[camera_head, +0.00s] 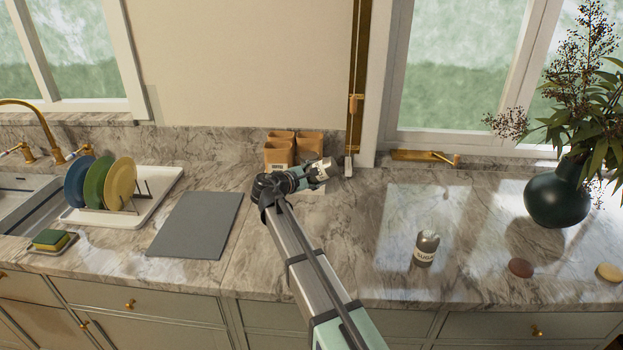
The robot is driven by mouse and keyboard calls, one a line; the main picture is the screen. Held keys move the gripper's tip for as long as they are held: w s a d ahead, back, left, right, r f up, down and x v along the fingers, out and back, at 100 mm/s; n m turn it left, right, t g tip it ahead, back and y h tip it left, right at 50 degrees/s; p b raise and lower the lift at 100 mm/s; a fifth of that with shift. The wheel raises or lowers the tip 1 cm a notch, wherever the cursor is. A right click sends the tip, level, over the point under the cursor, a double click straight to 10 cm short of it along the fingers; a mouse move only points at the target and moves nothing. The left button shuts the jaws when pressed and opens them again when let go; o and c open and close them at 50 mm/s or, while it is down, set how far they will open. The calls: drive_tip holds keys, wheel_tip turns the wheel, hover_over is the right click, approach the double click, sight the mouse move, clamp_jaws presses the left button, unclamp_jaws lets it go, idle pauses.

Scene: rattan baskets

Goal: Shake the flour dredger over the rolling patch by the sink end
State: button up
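My gripper (308,177) is over the back middle of the counter, pointing right. It appears shut on a small grey canister with a pale label (321,168), which looks like the flour dredger; the canister is tilted, and its lettering is too small to read. The fingers are partly hidden. A similar metal shaker labelled sugar (427,248) stands upright on the counter to the right. A flat grey rectangular mat (196,224), seemingly the rolling patch, lies bare to the left, toward the sink (22,198).
Several tan containers (279,154) stand against the backsplash just behind my gripper. A white dish rack (150,200) with plates is left of the mat; a sponge (50,240) lies in front. A dark vase (557,200) and two small discs (520,268) are at the right.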

drive_tip(key=shift+s+d+f, duration=0.1)
drive_tip(key=shift+f, duration=0.25)
wheel_tip(320, 180, down, 5)
drive_tip(key=b, duration=0.3)
drive_tip(key=s+d+p, duration=0.1)
drive_tip(key=s+d, duration=0.1)
drive_tip(key=d, duration=1.6)
drive_tip(key=s+a, duration=0.1)
drive_tip(key=s, duration=0.5)
drive_tip(key=w+a, duration=0.3)
drive_tip(key=a, duration=1.5)
drive_tip(key=s, duration=0.7)
drive_tip(key=s+d, duration=0.1)
drive_tip(key=d, duration=1.6)
drive_tip(key=shift+f, duration=0.1)
